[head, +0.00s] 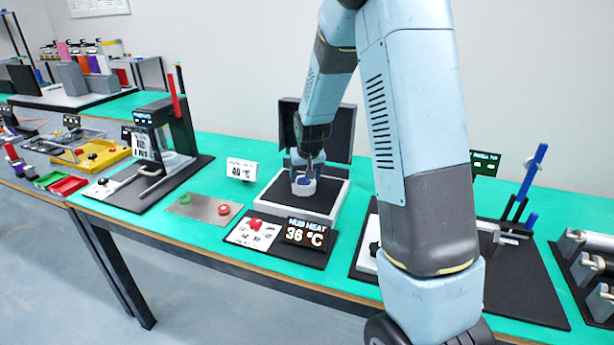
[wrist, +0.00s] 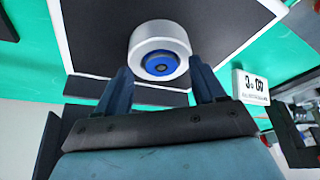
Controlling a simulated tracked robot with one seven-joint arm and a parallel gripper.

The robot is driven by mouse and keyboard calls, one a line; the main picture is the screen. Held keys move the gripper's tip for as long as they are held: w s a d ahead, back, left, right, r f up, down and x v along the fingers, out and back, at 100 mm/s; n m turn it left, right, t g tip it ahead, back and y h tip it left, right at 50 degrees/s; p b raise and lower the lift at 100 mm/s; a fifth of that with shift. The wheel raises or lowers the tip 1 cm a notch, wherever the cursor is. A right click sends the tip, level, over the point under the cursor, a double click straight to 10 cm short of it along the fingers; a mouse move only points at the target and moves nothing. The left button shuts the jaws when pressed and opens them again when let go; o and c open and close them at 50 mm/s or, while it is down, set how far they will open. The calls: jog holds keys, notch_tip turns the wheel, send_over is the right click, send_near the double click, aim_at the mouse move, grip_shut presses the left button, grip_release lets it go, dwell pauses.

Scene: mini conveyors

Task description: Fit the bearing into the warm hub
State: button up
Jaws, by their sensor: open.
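The hub (wrist: 138,52) is a light grey-white ring lying on the dark top of the heater plate (wrist: 97,22). It also shows in the head view (head: 303,189). A blue ring with a dark centre, which looks like the bearing (wrist: 160,65), sits within the hub's opening. I cannot tell how deep it is seated. My gripper (head: 306,163) is just above the hub, pointing down. In the wrist view its two dark blue fingers stand apart near the hub's lower left and lower right, with nothing gripped between them.
A red button (head: 256,224) is in front of the heater. A press (head: 165,140) stands to the left. Blue levers (head: 531,175) are at right.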

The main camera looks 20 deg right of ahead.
jog(key=v, duration=1.1)
jog(key=s+r, duration=1.2)
jog(key=s, duration=0.4)
jog(key=s+r+t, duration=0.1)
jog(key=s, duration=1.5)
jog(key=shift+d+r, duration=0.2)
jog(key=shift+d, duration=0.2)
jog(key=shift+w, duration=0.15)
jog(key=shift+c, duration=0.3)
